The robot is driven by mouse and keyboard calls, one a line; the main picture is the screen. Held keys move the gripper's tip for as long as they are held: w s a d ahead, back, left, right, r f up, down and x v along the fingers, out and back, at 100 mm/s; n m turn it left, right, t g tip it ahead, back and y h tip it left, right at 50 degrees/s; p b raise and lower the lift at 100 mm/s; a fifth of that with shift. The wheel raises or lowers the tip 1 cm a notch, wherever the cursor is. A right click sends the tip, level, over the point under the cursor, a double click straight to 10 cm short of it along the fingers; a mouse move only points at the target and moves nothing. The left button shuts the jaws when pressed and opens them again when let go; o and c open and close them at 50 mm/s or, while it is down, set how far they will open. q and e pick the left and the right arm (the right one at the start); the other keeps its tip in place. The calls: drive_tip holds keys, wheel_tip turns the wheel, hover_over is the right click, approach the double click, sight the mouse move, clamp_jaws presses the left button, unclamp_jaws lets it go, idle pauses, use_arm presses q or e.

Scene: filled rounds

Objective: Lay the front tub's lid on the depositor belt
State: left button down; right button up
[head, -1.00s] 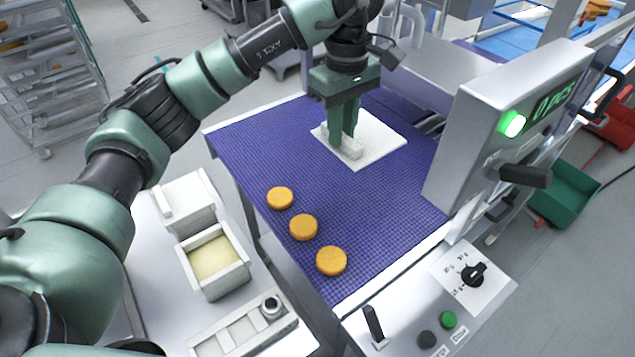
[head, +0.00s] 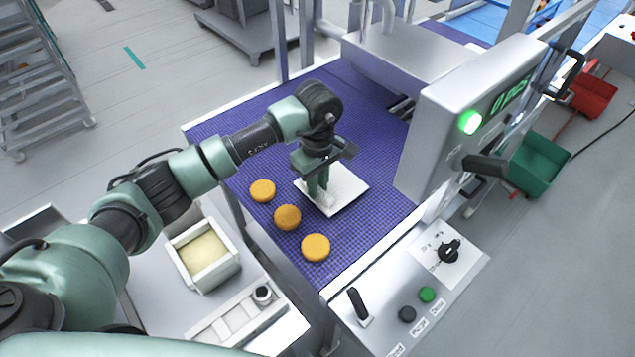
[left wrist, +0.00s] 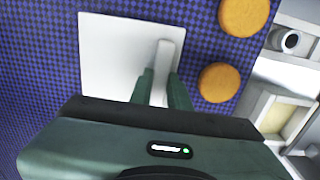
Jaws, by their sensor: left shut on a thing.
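My left gripper (head: 318,195) is shut on the raised bar handle (left wrist: 163,68) of a flat white square lid (head: 349,192). The lid is level over the blue depositor belt (head: 375,130), at or just above its surface; I cannot tell whether it touches. It also shows in the left wrist view (left wrist: 108,55). The front tub (head: 225,277) stands uncovered on the side table at left, with cream filling inside. My right gripper is not in view.
Several orange rounds lie on the belt beside the lid, among them a near one (head: 316,247), a middle one (head: 287,217) and a far one (head: 262,190). The control panel box (head: 425,135) stands right of the lid. The belt behind the lid is clear.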

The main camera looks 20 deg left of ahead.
use_arm(q)
drive_tip(key=shift+f, duration=0.3)
drive_tip(key=shift+f, duration=0.1)
drive_tip(key=shift+f+b, duration=0.15)
drive_tip(key=shift+b, duration=0.15)
drive_tip(key=c, duration=1.3)
unclamp_jaws()
drive_tip(key=shift+c, duration=0.2)
